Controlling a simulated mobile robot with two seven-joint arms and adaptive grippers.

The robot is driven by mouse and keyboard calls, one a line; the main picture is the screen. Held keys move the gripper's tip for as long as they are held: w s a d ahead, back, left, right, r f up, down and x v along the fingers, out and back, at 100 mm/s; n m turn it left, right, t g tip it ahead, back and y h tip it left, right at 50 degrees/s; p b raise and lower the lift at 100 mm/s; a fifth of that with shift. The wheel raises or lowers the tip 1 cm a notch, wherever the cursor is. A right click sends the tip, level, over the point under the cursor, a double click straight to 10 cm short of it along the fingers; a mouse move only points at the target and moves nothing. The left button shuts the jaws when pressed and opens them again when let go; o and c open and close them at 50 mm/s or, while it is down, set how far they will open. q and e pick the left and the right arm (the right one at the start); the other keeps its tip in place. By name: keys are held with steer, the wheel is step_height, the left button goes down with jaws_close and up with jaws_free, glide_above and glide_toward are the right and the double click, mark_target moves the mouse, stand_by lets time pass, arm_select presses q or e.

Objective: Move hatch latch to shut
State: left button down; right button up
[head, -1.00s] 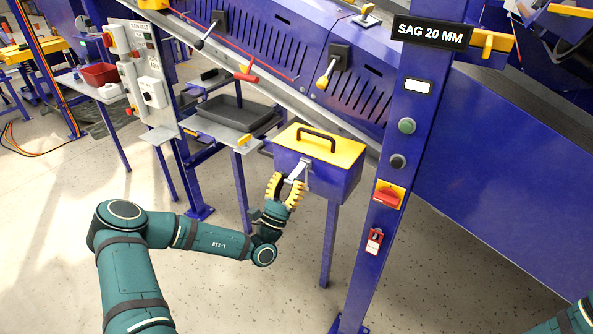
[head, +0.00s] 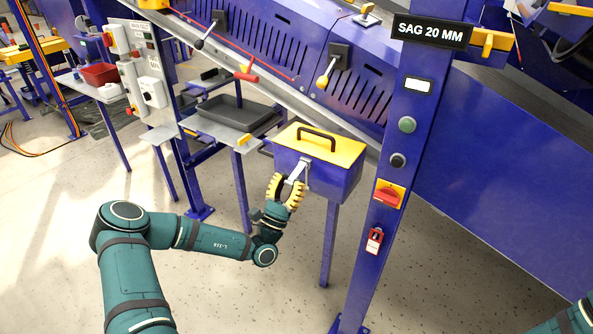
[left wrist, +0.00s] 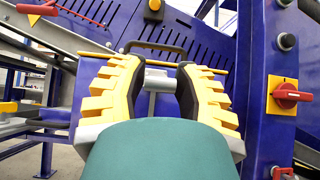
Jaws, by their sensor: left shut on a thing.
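A blue box with a yellow lid (head: 345,150) and a black handle stands beside the conveyor. The hatch latch (head: 302,167), a pale metal lever, is on the box's front face below the lid edge. My left gripper (head: 287,183) has its yellow, ribbed fingers on either side of the latch's lower end and is shut on it. In the left wrist view the pale latch (left wrist: 158,78) shows between the fingers; its gripped end is largely hidden. My right gripper is out of view.
A blue post (head: 405,200) with buttons, a red rotary switch (head: 389,195) and a red padlock tag (head: 374,241) stands right of the box. A grey shelf with a dark tray (head: 235,115) is to the left. Open floor lies in front.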

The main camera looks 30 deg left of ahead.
arm_select(q)
steer(key=shift+w+f+h, duration=0.15)
steer(key=shift+f+h, duration=0.15)
steer(key=shift+f, duration=0.55)
